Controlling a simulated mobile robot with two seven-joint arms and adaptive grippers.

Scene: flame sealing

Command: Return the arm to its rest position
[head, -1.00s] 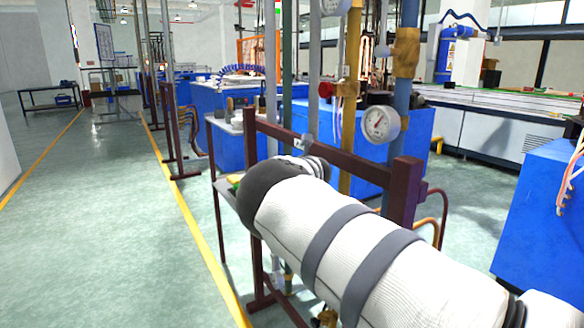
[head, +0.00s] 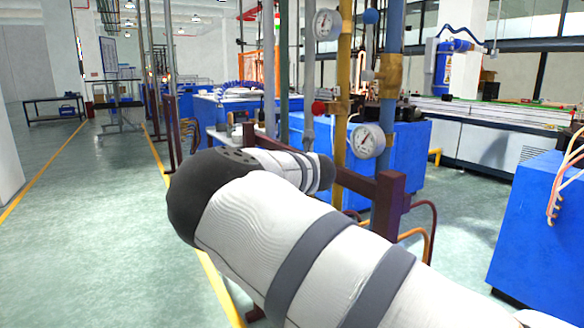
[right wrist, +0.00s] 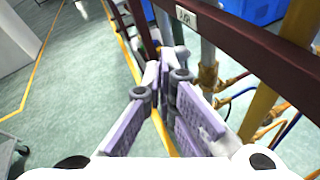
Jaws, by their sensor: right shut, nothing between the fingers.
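My right arm (head: 290,235), white with grey bands and a dark elbow, fills the lower middle of the head view. Its gripper is hidden in that view. In the right wrist view my right gripper (right wrist: 166,72) has its lilac-padded fingers together at the tips, with nothing between them. It hangs over the floor beside a dark red frame bar (right wrist: 265,50) and vertical pipes. My left gripper is in neither view.
Close to my arm stand a yellow pipe (head: 345,150), a blue pipe (head: 389,110), pressure gauges (head: 367,140) and a dark red post (head: 388,205). A blue cabinet (head: 535,225) is at the right. Open green floor (head: 90,240) lies to the left.

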